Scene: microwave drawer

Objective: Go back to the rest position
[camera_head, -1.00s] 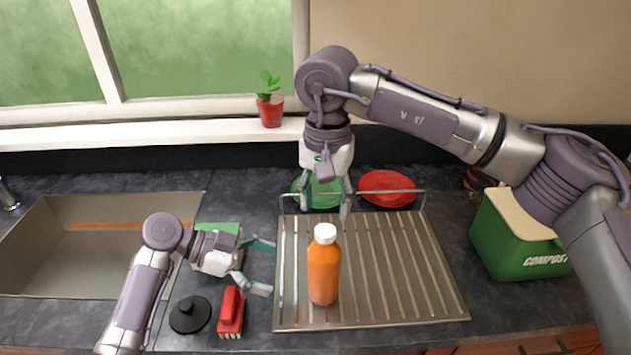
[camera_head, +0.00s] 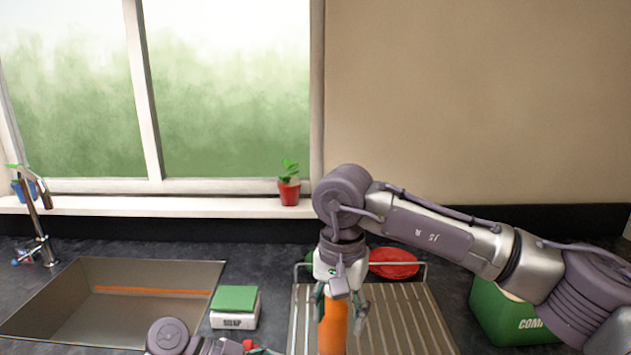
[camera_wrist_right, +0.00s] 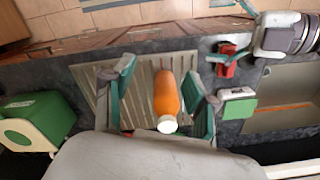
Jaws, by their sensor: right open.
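My right gripper (camera_head: 340,303) is open over the draining rack in the head view. Its fingers overlap the upper part of an orange bottle (camera_head: 332,334) and hide its cap. In the right wrist view the bottle (camera_wrist_right: 166,95), with its white cap, shows between the spread fingers (camera_wrist_right: 160,98), with gaps on both sides. My left gripper (camera_wrist_right: 226,57) shows at the upper right of the wrist view with its teal fingers apart, near a red brush (camera_wrist_right: 227,68). In the head view it is mostly cut off at the bottom edge.
The ribbed draining rack (camera_head: 410,325) lies beside the sink (camera_head: 75,305). A green-topped soap box (camera_head: 234,308) stands between them. A red plate (camera_head: 394,263) is at the rack's back, and a green compost bin (camera_head: 505,318) stands right. A potted plant (camera_head: 289,185) is on the sill.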

